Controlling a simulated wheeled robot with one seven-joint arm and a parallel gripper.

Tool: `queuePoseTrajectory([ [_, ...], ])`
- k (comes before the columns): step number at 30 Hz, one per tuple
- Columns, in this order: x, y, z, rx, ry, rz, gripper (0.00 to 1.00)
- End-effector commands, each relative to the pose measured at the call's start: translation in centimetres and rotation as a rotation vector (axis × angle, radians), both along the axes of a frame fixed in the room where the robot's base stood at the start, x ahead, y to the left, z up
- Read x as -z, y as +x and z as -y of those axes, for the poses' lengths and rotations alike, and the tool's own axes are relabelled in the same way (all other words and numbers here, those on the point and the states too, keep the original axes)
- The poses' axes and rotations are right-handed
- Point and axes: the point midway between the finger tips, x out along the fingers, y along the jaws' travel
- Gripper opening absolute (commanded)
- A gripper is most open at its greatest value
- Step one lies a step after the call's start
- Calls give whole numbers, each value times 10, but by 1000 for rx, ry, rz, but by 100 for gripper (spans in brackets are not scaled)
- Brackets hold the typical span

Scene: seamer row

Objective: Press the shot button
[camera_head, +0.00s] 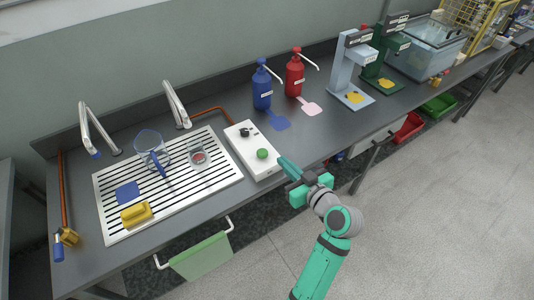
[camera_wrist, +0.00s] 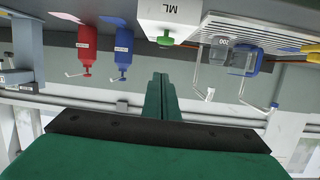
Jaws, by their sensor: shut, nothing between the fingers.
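A white box (camera_head: 247,146) lies on the grey bench beside the slotted drain plate. It carries a round green button (camera_head: 262,153) near its front end and a small black knob (camera_head: 245,132) farther back. In the wrist view the white box (camera_wrist: 172,14) appears upside down at the top, with the green button (camera_wrist: 165,41) on its face. My green gripper (camera_head: 284,164) is shut and empty, just right of the box's front end and apart from the button. In the wrist view the closed fingers (camera_wrist: 159,80) point toward the area below the button.
A blue pump bottle (camera_head: 262,90) and a red one (camera_head: 294,76) stand at the back. The drain plate (camera_head: 113,188) holds a jug (camera_head: 150,142), a small glass dish (camera_head: 197,155) and a yellow block (camera_head: 136,214).

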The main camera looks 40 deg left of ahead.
Motion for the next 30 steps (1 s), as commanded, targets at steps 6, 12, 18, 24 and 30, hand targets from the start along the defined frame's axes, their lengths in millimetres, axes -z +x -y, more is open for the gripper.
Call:
queuePoseTrajectory([
  [6, -11, 0, -5, -46, -8, 22, 0],
  [12, -10, 0, -5, -44, -8, 22, 0],
  [18, -9, 2, -12, -45, -7, 22, 0],
  [24, -2, 13, -38, -46, -8, 21, 0],
  [30, 7, 27, -72, -46, -7, 20, 0],
])
